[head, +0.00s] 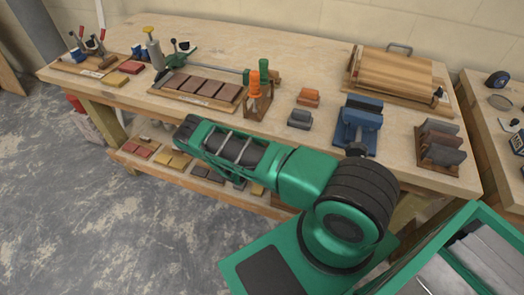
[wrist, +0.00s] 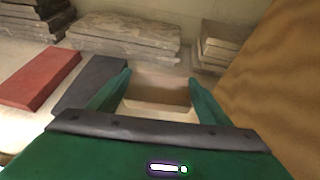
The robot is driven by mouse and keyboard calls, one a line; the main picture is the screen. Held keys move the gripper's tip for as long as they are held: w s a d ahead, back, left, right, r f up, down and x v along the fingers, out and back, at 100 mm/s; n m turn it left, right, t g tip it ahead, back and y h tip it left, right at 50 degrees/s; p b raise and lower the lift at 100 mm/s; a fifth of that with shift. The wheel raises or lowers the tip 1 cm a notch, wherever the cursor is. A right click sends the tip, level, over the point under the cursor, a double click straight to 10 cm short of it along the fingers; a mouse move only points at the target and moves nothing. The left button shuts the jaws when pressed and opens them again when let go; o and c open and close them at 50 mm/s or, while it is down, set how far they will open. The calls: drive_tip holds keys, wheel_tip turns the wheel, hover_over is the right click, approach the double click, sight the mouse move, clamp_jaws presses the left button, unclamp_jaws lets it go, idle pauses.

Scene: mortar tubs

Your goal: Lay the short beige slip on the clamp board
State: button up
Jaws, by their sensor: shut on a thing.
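My gripper (wrist: 158,98) shows in the wrist view with its two green fingers closed on the sides of a short beige slip (wrist: 155,110). The slip lies between the fingers, its front face shaded brown. I cannot tell whether its underside touches the surface below. In the head view my arm reaches left in front of the bench, and I cannot make out the fingers or the slip. The clamp board (head: 72,66), a wooden board with red-handled clamps, lies at the far left end of the bench top.
In the wrist view, a red slip (wrist: 38,78) and a dark grey slip (wrist: 90,84) lie left of my gripper. Stacked grey slabs (wrist: 125,34) stand behind. A wooden panel (wrist: 275,80) is close on the right.

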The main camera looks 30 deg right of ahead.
wheel_tip(320, 180, up, 8)
drive_tip(key=shift+a+f, duration=0.1)
drive_tip(key=shift+f, duration=0.05)
